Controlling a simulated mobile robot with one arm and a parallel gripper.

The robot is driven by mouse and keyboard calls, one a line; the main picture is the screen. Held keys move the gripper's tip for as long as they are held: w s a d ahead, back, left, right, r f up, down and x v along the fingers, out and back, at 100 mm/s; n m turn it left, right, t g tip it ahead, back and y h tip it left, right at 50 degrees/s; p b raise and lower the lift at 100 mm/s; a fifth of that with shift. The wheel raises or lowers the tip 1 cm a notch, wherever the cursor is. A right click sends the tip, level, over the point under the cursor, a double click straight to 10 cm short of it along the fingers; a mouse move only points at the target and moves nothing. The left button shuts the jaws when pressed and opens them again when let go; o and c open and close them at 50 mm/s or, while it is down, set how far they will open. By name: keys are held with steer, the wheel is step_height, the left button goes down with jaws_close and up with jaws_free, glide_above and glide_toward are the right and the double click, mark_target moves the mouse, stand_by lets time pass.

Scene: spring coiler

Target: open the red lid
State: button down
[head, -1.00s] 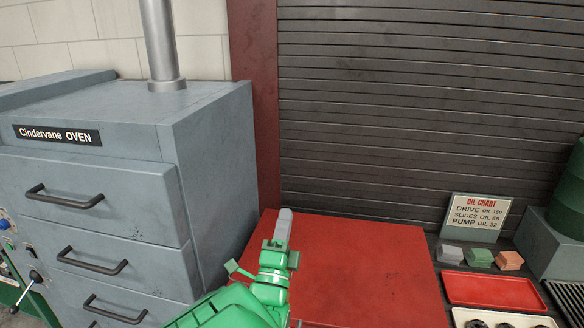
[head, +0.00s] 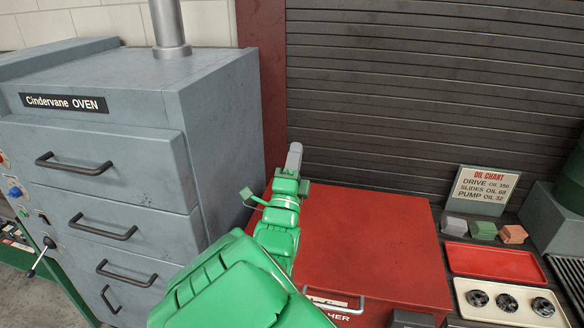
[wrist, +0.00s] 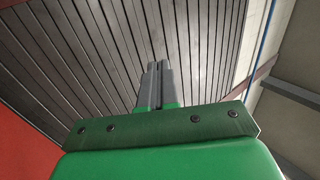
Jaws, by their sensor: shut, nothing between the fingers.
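The red lid (head: 370,240) is a flat red top on a low cabinet, lying closed in the middle of the head view. A pale bar handle (head: 336,303) and part of a label show at its front edge. My green arm reaches over the lid's left side and hides part of it. My gripper (head: 294,157) is at the lid's back left and points toward the dark shutter. In the wrist view, my gripper (wrist: 158,82) has its grey fingers together and empty, with a red surface (wrist: 22,145) at the left edge.
The grey oven (head: 130,130) with several handled drawers stands close on the left. A slatted shutter (head: 420,90) closes off the back. On the right are an oil chart (head: 484,190), small blocks (head: 484,230), a red tray (head: 494,262) and a pale tray (head: 505,316) with round parts.

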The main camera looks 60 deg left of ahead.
steer(key=shift+x, duration=2.7)
